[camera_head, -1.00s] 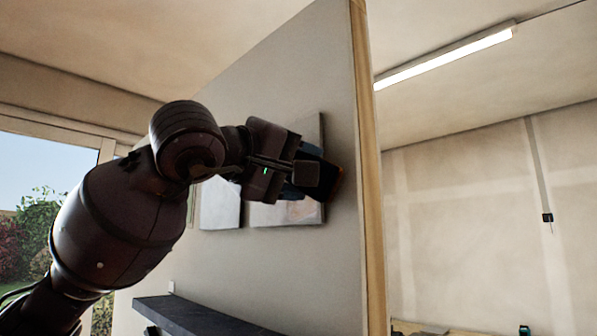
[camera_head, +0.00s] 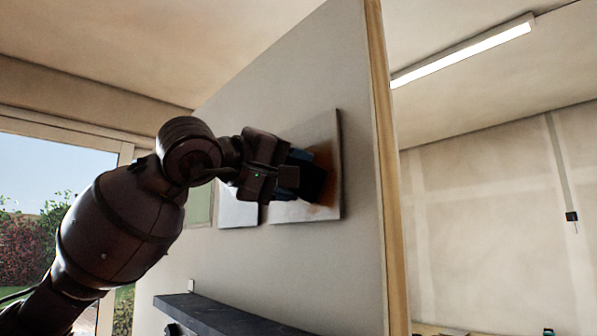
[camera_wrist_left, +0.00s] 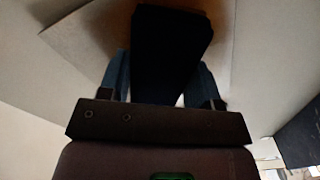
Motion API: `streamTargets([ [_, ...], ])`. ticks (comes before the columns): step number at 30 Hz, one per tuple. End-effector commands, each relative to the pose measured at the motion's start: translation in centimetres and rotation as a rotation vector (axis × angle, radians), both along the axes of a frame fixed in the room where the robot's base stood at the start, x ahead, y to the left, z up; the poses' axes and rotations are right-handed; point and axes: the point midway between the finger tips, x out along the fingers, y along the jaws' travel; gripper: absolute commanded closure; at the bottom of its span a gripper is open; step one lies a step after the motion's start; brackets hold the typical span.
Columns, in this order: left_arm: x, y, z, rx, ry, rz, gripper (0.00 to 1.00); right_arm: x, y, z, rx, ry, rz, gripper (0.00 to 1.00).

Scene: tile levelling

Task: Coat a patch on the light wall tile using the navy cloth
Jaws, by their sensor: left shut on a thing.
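My left gripper (camera_head: 290,181) is shut on the dark navy cloth (camera_head: 317,178), a thick block-like pad between its fingers. In the left wrist view the cloth (camera_wrist_left: 170,50) looks almost black and stands out beyond the fingertips. The light wall tile (camera_head: 322,135) hangs on the upright panel, and the cloth is in front of its middle, at or very near its surface. The tile also fills much of the top of the left wrist view (camera_wrist_left: 92,38). My right gripper is out of view.
A pale tile (camera_head: 238,208) and a greenish tile (camera_head: 200,207) hang to the left on the same panel. A dark shelf (camera_head: 215,317) juts out below. The panel ends at a wooden edge post (camera_head: 384,150) on the right.

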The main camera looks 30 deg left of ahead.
Motion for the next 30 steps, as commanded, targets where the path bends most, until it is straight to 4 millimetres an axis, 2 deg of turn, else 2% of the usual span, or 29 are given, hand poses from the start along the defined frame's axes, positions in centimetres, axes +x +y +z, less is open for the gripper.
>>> streamTargets([
  [6,0.5,1.4,0.0,-0.001,0.001,0.001,0.61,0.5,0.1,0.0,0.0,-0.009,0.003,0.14],
  [14,0.8,2.1,0.0,0.0,0.0,0.001,0.61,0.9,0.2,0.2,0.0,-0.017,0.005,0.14],
  [24,1.8,4.3,0.0,0.0,0.001,0.002,0.61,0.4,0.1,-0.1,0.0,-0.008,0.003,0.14],
  [30,2.1,4.9,0.0,0.0,0.0,0.001,0.61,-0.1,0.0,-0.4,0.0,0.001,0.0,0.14],
])
